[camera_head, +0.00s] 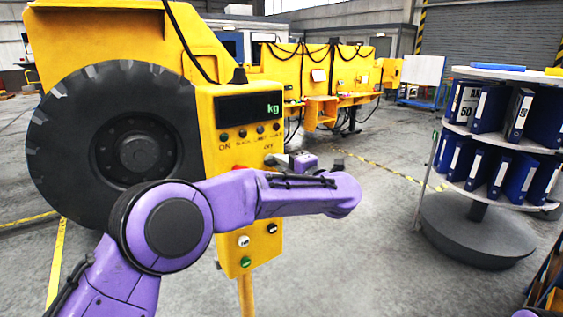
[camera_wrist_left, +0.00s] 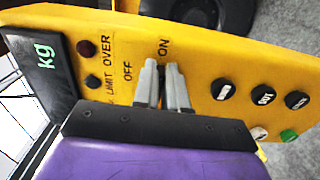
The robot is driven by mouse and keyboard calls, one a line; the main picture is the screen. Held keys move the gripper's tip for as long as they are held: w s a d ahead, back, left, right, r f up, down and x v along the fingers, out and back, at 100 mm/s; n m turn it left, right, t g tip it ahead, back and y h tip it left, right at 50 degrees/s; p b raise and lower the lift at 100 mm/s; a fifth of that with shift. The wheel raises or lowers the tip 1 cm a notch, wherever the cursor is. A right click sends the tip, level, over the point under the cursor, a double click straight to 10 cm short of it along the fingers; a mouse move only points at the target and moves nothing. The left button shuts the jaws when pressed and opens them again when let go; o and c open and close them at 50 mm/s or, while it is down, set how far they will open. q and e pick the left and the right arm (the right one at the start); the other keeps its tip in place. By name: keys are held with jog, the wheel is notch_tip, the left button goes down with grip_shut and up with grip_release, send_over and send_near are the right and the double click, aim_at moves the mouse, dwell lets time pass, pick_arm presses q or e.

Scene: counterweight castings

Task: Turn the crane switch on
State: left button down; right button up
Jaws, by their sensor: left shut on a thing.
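The yellow control panel (camera_head: 232,143) stands in the middle of the head view, with a dark kg display (camera_head: 250,108); the panel also fills much of the left wrist view (camera_wrist_left: 205,60). My left gripper (camera_head: 276,159) is at the panel's face, partly hidden by my purple forearm. In the left wrist view its grey fingers (camera_wrist_left: 160,72) are closed together at the switch position, beside the OFF and ON labels. The crane switch is mostly hidden between the fingers, and its setting cannot be told. My right gripper is not in view.
Black buttons (camera_wrist_left: 263,94) and a green button (camera_wrist_left: 289,135) sit on the panel near the fingers. A large black tyre (camera_head: 75,150) is left of the panel. A round shelf (camera_head: 470,191) with blue binders stands at right. The floor between is clear.

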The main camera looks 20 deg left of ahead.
pick_arm(q)
jog(key=shift+r, duration=0.15)
jog(key=c, duration=1.2)
grip_release()
jog(key=shift+w, duration=0.1)
jog(key=b+v, duration=0.4)
jog(key=v, duration=0.6)
jog(key=shift+d, duration=0.2)
